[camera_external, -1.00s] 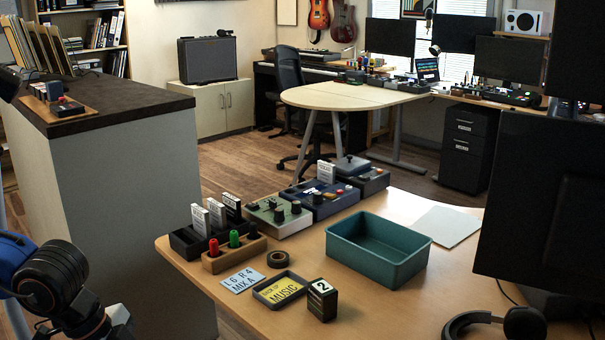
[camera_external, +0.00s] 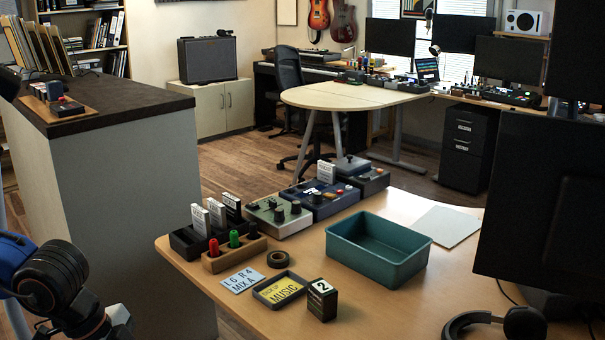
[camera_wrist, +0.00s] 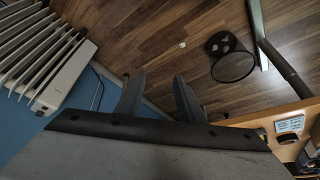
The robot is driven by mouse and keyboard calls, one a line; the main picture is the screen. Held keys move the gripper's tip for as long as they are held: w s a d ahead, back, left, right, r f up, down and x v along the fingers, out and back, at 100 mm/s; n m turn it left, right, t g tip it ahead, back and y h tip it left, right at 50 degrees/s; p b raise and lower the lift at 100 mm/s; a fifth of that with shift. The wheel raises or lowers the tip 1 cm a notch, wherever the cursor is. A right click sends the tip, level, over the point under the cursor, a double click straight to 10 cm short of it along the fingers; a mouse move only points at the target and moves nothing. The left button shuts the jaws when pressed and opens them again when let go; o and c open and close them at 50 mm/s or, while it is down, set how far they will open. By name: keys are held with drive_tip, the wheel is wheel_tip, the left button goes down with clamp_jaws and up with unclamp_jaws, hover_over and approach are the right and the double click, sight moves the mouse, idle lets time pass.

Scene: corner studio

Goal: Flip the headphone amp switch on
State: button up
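Several boxes with knobs stand at the back left edge of the near wooden table: a pale green one (camera_external: 279,216), a blue one (camera_external: 320,201) and a dark grey one (camera_external: 364,181). I cannot tell which is the headphone amp, and its switch is too small to make out. My arm shows at the lower left of the external view, away from the boxes; its gripper end is out of that picture. In the wrist view my gripper (camera_wrist: 159,85) has its two dark fingers apart with nothing between them, above the floor.
The near table holds an empty teal bin (camera_external: 378,250), a black card box (camera_external: 322,300), a yellow-label tray (camera_external: 280,290), a tape roll (camera_external: 281,257) and headphones (camera_external: 494,324). A tall grey cabinet (camera_external: 120,200) stands left. The wrist view shows a radiator (camera_wrist: 66,75) and wastebasket (camera_wrist: 231,58).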

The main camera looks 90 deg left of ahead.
drive_tip(key=shift+w+a+r, duration=0.1)
drive_tip(key=c, duration=0.5)
drive_tip(key=w+a+r+n, duration=0.1)
drive_tip(key=w+a+r, duration=0.5)
drive_tip(key=w+a+r+n+y, duration=0.1)
drive_tip(key=w+a+r, duration=0.2)
drive_tip(key=w, duration=0.1)
drive_tip(key=shift+a+r+n+g, duration=0.25)
drive_tip(key=shift+r+n+g, duration=0.05)
drive_tip(key=shift+r+g, duration=0.1)
clamp_jaws()
drive_tip(key=w+a+r+n, duration=0.1)
drive_tip(key=w+a+r, duration=0.15)
drive_tip(key=a, duration=0.85)
drive_tip(key=w+a+r+n, duration=0.15)
drive_tip(key=a+r, duration=0.25)
drive_tip(key=a, duration=0.7)
drive_tip(key=w+a+r+n, duration=0.2)
drive_tip(key=a+r, duration=0.1)
drive_tip(key=a, duration=0.9)
drive_tip(key=s+a+n, duration=0.1)
drive_tip(key=s+a, duration=0.3)
drive_tip(key=a, duration=0.5)
drive_tip(key=s+a+n+g+y, duration=0.1)
drive_tip(key=s+a, duration=0.3)
drive_tip(key=a, duration=0.5)
drive_tip(key=shift+s+a+r, duration=0.25)
drive_tip(key=shift+a+r, duration=0.1)
drive_tip(key=shift+a, duration=0.05)
